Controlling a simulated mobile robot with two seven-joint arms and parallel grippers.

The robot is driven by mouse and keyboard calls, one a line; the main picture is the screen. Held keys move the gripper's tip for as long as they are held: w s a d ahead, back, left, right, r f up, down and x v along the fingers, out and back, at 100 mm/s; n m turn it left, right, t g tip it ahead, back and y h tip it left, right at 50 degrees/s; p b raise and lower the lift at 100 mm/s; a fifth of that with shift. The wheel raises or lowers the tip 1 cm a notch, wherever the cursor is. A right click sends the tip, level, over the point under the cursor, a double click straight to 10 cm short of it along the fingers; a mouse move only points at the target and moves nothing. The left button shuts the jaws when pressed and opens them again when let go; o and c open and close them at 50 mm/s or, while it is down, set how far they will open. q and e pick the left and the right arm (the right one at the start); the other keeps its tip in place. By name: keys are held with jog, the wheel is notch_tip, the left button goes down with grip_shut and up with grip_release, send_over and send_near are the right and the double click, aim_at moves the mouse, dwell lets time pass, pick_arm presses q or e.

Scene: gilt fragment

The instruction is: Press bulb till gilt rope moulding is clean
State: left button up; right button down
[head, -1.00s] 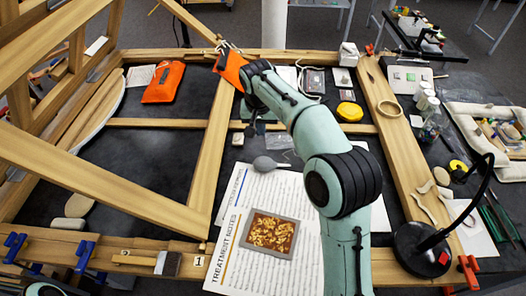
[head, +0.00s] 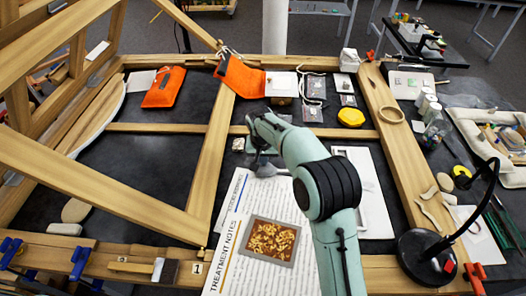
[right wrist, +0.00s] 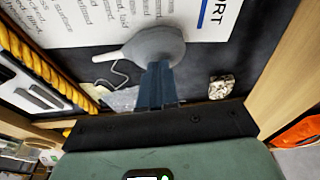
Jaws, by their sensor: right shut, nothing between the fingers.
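The bulb (head: 268,170) is a grey rubber blower with a tapered nozzle, by the upper edge of the printed notes; it also shows in the right wrist view (right wrist: 157,44). My right gripper (head: 259,154) is shut and empty, its fingertips right at the bulb in the head view. In the right wrist view the closed blue fingers (right wrist: 156,84) overlap the bulb's near side; I cannot tell whether they touch it. A gilt rope moulding (right wrist: 38,66) runs along the left of the right wrist view, to the left of the nozzle. I cannot pick it out in the head view. My left gripper is out of view.
A timber frame surrounds the dark work surface, with a crossbar (head: 160,128) left of my arm. The treatment notes (head: 234,262) lie below the bulb. A black lamp (head: 428,258) stands at the right. An orange pouch (head: 240,77) lies beyond my wrist.

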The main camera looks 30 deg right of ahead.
aim_at(262, 169)
jog(key=shift+f, duration=0.25)
jog(key=shift+b+x, duration=0.35)
jog(key=shift+x, duration=0.65)
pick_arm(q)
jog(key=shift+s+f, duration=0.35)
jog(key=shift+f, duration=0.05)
pick_arm(e)
jog(key=shift+s+a, duration=0.2)
jog(key=shift+s, duration=0.05)
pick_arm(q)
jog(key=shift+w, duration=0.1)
pick_arm(e)
jog(key=shift+w, duration=0.1)
